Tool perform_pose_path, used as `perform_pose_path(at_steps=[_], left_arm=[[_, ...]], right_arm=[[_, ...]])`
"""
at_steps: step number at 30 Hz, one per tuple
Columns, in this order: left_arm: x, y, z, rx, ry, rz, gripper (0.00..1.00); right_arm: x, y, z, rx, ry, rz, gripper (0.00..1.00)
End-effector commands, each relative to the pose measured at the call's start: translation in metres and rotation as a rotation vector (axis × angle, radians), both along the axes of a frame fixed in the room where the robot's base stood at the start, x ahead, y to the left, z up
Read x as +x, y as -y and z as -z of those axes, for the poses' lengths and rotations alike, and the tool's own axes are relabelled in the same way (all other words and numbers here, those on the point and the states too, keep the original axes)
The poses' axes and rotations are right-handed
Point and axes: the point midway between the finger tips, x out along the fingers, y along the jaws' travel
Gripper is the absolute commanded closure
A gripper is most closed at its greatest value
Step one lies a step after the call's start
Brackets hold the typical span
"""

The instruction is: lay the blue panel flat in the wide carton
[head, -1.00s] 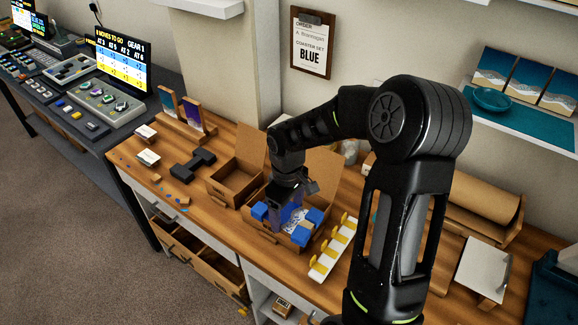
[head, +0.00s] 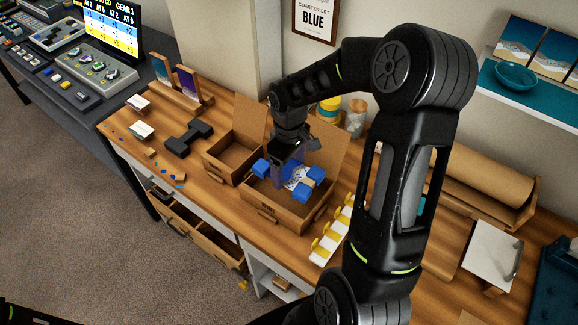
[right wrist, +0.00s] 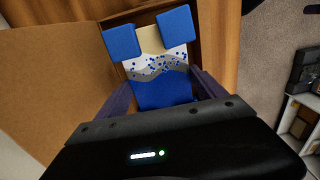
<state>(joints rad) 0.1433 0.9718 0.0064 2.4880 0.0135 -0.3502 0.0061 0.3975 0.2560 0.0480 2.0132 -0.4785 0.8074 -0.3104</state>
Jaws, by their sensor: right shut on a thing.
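The blue panel (head: 296,180) has a blue, white and speckled face and blue corner blocks. In the right wrist view the panel (right wrist: 162,88) lies between my fingers, with two blue blocks at its far end. My right gripper (head: 288,168) is shut on it, with the arm reaching over from the right. The panel is over the opening of the wide carton (head: 275,208), whose lid stands open behind. I cannot tell whether it touches the carton floor. The gripper hides part of the panel and carton. My left gripper is not in view.
A smaller open carton (head: 226,163) stands just left of the wide one. A white rack with yellow pieces (head: 332,232) is close on the right. A dark dumbbell-shaped object (head: 188,139) lies farther left. Jars (head: 355,118) stand behind the lid.

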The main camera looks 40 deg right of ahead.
Motion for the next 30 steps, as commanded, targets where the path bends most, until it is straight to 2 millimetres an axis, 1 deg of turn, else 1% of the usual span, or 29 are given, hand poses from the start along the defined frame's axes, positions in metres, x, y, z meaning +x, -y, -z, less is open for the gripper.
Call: perform_pose_path(at_steps=[1,15,21,30], left_arm=[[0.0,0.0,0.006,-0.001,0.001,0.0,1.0],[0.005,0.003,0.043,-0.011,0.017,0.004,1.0],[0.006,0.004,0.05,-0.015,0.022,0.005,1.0],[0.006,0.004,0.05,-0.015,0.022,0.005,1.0]], right_arm=[[0.0,0.0,0.007,0.0,0.0,0.0,0.56],[0.0,0.0,0.062,0.0,0.0,-0.001,0.56],[0.0,0.0,0.072,0.0,0.0,-0.001,0.56],[0.0,0.0,0.073,0.0,0.0,-0.001,0.56]])
